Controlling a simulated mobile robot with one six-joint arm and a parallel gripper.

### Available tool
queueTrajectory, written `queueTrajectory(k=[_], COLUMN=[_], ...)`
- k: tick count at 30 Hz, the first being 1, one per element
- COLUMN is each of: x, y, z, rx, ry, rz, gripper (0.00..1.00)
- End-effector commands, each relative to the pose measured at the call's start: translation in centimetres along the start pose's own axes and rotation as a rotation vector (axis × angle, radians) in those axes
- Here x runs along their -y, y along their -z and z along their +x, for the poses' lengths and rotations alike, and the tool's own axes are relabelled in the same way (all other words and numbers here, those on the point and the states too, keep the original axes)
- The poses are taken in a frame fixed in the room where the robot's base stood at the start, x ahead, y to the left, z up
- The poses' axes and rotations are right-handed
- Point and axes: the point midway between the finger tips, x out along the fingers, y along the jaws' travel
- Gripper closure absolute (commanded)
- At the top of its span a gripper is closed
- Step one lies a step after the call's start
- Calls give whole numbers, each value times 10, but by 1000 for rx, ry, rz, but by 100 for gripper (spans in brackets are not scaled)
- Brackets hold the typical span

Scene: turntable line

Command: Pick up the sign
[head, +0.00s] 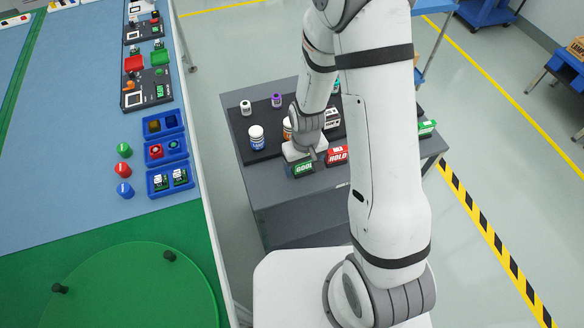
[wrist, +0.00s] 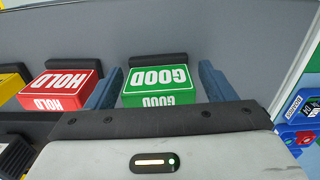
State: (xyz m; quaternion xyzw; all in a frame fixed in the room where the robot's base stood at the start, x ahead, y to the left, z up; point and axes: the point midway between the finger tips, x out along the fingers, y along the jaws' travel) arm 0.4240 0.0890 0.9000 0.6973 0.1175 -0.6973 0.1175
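A green sign block lettered GOOD (wrist: 158,80) lies on the grey surface in the wrist view, with a black bar along its far edge. It also shows in the head view (head: 302,169) at the table's near edge. My gripper (wrist: 160,70) is open, with one blue-grey finger on each side of the GOOD sign. In the head view my gripper (head: 306,158) is just above and behind this sign. A red HOLD sign (wrist: 60,88) lies to the left in the wrist view.
The HOLD sign also shows in the head view (head: 337,155), close beside my gripper. A white-and-blue bottle (head: 257,138) and other small items stand on the black mat (head: 262,118). A yellow block (wrist: 12,82) lies beyond HOLD. Blue bins (head: 168,150) are on the left table.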

Motion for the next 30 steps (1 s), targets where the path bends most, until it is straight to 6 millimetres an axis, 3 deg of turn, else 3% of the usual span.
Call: queueTrajectory(k=[15, 23, 30], x=[0, -1, -1], y=[0, 0, 1], z=[0, -2, -17], rx=[0, -1, -4], ry=[0, 0, 0], rz=[1, 1, 2], gripper=[65, 65, 65])
